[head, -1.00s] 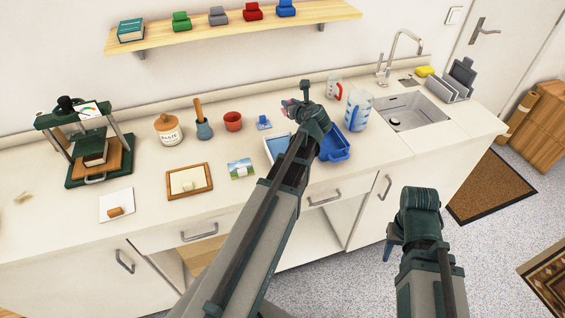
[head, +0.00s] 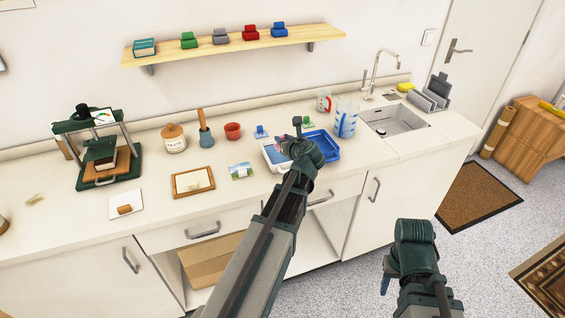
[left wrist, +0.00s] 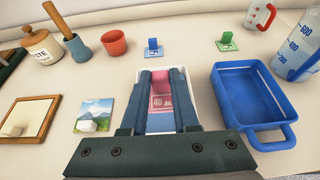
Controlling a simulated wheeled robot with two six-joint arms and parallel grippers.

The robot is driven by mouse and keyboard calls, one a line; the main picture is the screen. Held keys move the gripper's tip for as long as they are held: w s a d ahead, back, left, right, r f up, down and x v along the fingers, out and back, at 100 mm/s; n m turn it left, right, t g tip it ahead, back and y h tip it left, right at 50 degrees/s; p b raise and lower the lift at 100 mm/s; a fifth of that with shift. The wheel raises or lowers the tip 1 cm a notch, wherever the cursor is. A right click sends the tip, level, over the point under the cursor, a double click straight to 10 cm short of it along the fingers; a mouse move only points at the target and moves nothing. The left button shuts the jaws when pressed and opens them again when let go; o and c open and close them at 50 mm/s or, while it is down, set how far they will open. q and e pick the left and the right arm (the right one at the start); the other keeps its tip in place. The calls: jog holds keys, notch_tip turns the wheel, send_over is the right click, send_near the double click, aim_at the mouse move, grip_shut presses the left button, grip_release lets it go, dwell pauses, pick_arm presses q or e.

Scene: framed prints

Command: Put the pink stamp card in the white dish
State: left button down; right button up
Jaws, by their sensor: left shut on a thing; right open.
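The pink stamp card (left wrist: 161,102) has a pink block standing on it. My left gripper (left wrist: 166,76) is shut on that block, with its fingers on either side. In the head view the pink stamp card (head: 283,148) shows just left of my left gripper (head: 287,146). The white dish (head: 270,164) lies beneath the card, and its rim shows around the fingers in the left wrist view (left wrist: 141,76). I cannot tell whether the card touches the dish bottom. My right gripper (head: 388,283) is open and empty, over the floor in front of the counter.
A blue tray (head: 325,148) with a handle stands right of the dish. A blue stamp card (left wrist: 153,50) and a green one (left wrist: 228,42) lie behind. A landscape card (head: 241,171) and a framed print (head: 193,182) lie left. A measuring jug (head: 346,119) stands near the sink.

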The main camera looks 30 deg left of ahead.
pick_arm(q)
jog(key=shift+f+b, duration=3.4)
jog(key=shift+f, duration=0.55)
jog(key=shift+r, duration=0.15)
jog(key=c, duration=1.1)
grip_release()
jog(key=shift+f, duration=0.2)
jog(key=o, duration=0.4)
